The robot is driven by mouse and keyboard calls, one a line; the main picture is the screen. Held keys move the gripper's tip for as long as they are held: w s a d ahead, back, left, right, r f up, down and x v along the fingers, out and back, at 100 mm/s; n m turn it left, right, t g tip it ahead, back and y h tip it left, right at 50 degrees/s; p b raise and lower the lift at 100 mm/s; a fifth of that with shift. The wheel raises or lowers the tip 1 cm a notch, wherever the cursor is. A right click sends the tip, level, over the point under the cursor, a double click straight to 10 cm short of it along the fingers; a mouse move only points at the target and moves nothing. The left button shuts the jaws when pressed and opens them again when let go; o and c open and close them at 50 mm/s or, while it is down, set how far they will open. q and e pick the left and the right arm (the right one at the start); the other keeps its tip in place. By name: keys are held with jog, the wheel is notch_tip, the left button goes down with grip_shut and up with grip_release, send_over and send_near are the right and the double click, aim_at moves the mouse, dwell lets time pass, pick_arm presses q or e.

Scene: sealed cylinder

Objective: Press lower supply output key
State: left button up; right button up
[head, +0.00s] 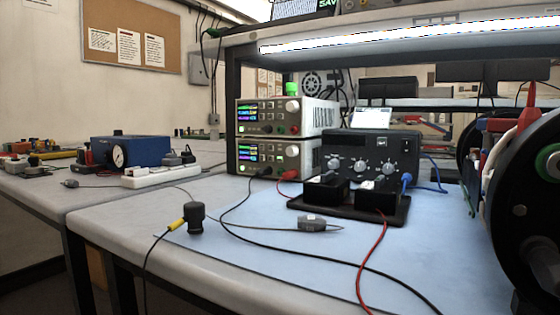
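Two bench power supplies are stacked on the workbench in the middle of the head view. The lower supply (310,157) has a lit colour display (259,152), a pale round knob (292,150) and a row of small keys below the display. Its output key is too small to tell from the others. A black lead and a red lead come from its lower front. The upper supply (318,118) rests on it, with a similar lit display and knob. Neither of my grippers is in view.
Right of the supplies stands a black box with dials (372,148), behind a black tray (394,219) with black blocks. Black and red (373,262) leads cross the blue mat (270,265). A black cylinder (196,216) stands front left. Large black reels (520,235) fill the right edge.

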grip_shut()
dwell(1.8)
